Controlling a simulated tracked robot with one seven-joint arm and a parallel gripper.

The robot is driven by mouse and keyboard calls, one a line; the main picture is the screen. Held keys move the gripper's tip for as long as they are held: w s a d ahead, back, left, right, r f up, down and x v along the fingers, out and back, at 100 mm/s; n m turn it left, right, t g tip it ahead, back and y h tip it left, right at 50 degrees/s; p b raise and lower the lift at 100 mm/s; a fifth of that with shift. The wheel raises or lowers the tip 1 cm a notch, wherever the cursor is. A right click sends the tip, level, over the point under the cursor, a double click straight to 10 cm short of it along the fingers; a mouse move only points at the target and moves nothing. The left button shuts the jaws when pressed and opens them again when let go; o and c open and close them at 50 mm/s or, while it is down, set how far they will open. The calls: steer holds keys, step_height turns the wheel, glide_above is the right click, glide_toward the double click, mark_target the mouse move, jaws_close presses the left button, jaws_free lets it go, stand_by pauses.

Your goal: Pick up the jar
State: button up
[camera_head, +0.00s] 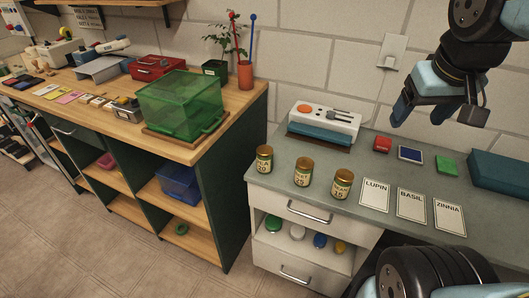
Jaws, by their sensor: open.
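Three small amber jars with gold lids and pale printed labels stand upright in a row along the front left edge of the grey counter (395,155). The left jar (264,160) shows a 20, the middle jar (304,173) a 25 and the right jar (342,186) a 15; the words above are too small to read surely. My gripper (422,115) is at the upper right, above the back of the counter, right of and apart from all three jars. It is open, with nothing seen between its fingers.
Behind the jars stands a white and blue device (325,120). A green bin (180,103) sits on the wooden bench.

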steer(key=shift+o, duration=1.3)
steer(key=w+a+f+n+g+h, duration=0.3)
steer(key=w+f+n+g+h, duration=0.1)
steer(key=w+f+n+h, duration=0.1)
step_height(320, 180, down, 3)
steer(key=shift+w+r+n+h, duration=0.15)
steer(key=shift+w+n+h, duration=0.15)
steer(key=shift+w+n, duration=0.45)
steer(key=n+t, duration=1.6)
steer(key=n, duration=0.8)
glide_toward(267, 152)
step_height(267, 152, down, 4)
steer(key=a, duration=0.2)
steer(key=shift+h, duration=0.4)
steer(key=x, duration=1.3)
steer(key=shift+w+d+r, duration=0.1)
steer(key=shift+w+r, duration=0.2)
steer(key=c, duration=1.1)
steer(key=shift+r, duration=0.1)
